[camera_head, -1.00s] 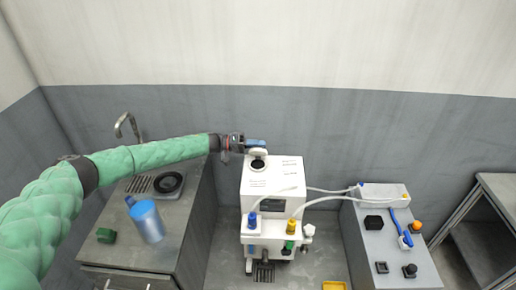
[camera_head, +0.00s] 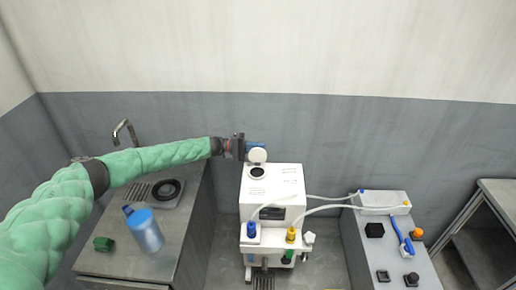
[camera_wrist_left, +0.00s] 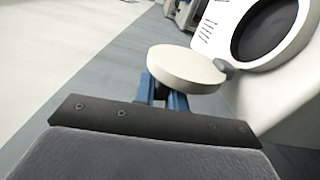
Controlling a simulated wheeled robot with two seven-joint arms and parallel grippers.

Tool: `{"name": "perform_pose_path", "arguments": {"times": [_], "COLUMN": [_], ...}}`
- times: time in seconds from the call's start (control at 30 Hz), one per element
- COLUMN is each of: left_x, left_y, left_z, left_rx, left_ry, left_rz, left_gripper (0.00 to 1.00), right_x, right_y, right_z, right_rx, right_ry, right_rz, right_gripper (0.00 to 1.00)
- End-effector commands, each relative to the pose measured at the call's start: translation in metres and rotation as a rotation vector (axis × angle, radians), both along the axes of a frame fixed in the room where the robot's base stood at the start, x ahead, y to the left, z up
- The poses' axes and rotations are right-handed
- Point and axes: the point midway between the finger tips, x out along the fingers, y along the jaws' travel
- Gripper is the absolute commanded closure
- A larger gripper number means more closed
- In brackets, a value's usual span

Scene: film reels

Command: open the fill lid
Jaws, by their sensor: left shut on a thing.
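The white machine (camera_head: 284,185) stands in the middle of the head view, with a round dark fill opening (camera_head: 257,172) in its top. The round white fill lid (camera_head: 257,155) stands raised at the back of the opening. My left gripper (camera_head: 255,146), with blue fingers, is at the lid's back upper edge and shut on it. In the left wrist view the lid (camera_wrist_left: 186,68) lies over the blue fingers (camera_wrist_left: 165,98), beside a grey hinge piece and the dark opening (camera_wrist_left: 265,30). The fingertips are hidden under the lid. My right gripper is not in view.
A steel counter (camera_head: 185,232) at left holds a blue jug (camera_head: 146,232), a dark round piece (camera_head: 168,189), a green block (camera_head: 103,244) and a tap (camera_head: 124,130). Clear hoses run from the machine to a white box (camera_head: 383,201) on the right cabinet.

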Motion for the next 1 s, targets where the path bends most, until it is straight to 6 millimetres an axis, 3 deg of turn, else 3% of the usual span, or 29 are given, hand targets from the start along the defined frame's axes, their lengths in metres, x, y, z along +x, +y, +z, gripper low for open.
{"name": "perform_pose_path", "arguments": {"times": [0.4,0.43,0.53,0.83,1.0], "left_x": [0.001,0.001,0.001,0.0,0.001], "left_y": [0.001,0.001,0.001,0.001,0.012], "left_z": [0.001,0.001,0.001,0.0,-0.002], "left_rx": [0.0,0.0,0.0,0.0,0.0], "left_ry": [0.005,0.005,0.005,0.005,0.005], "left_rz": [0.002,0.002,0.002,0.001,0.002], "left_gripper": [1.0,0.84,0.65,0.65,0.65], "right_x": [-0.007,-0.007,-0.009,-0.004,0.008], "right_y": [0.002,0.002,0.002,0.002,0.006], "right_z": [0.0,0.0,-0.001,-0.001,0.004], "right_rx": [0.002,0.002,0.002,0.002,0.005], "right_ry": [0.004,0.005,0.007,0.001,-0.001], "right_rz": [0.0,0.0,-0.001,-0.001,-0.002], "right_gripper": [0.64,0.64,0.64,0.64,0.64]}}
